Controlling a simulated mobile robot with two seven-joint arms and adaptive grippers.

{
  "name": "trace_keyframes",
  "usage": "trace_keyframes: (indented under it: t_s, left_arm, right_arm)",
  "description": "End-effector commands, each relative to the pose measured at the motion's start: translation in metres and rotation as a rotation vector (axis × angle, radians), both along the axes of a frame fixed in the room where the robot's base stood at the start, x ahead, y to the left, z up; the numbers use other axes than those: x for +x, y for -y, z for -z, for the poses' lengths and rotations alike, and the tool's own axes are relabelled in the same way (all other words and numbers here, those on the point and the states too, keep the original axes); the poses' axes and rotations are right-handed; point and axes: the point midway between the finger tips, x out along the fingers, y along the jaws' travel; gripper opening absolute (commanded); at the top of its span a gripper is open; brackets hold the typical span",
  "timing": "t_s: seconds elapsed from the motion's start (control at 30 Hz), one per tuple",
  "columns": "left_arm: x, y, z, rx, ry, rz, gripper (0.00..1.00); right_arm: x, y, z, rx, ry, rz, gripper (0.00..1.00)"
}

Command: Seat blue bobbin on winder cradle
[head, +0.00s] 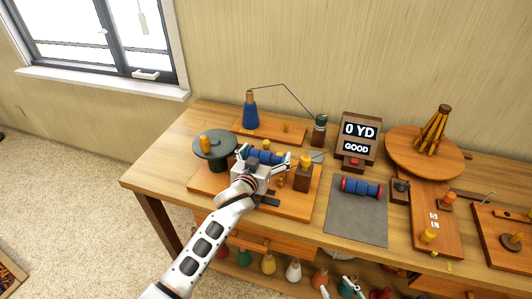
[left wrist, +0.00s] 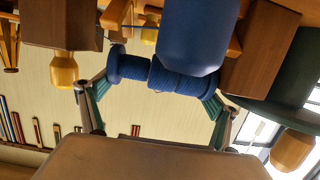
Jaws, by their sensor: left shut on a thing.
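My left gripper (head: 263,160) is shut on a blue bobbin (head: 264,156). It holds the bobbin level over the winder board (head: 222,189), near the yellow-knobbed wooden post (head: 303,172). In the left wrist view the blue bobbin (left wrist: 180,78) lies crosswise between the two fingers. Wooden blocks of the winder show on both sides of it there. My gripper covers much of the cradle, so I cannot tell whether the bobbin touches it. Part of my right gripper (head: 350,286) shows at the bottom edge of the head view; its jaws are unclear.
A blue bobbin with red ends (head: 361,188) lies on the grey mat (head: 352,223). A blue thread cone (head: 250,114) stands behind the winder. A dark round disc (head: 214,146) is left of my gripper. The counter box (head: 358,141) reads "0 YD" and "GOOD".

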Motion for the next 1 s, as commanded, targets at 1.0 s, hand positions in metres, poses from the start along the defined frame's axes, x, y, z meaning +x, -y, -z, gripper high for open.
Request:
trace_keyframes:
  t_s: [1.0]
  left_arm:
    - [-0.001,-0.002,0.011,0.002,-0.008,-0.002,1.0]
  right_arm:
    - [0.001,0.0,0.003,0.0,0.003,0.0,0.4]
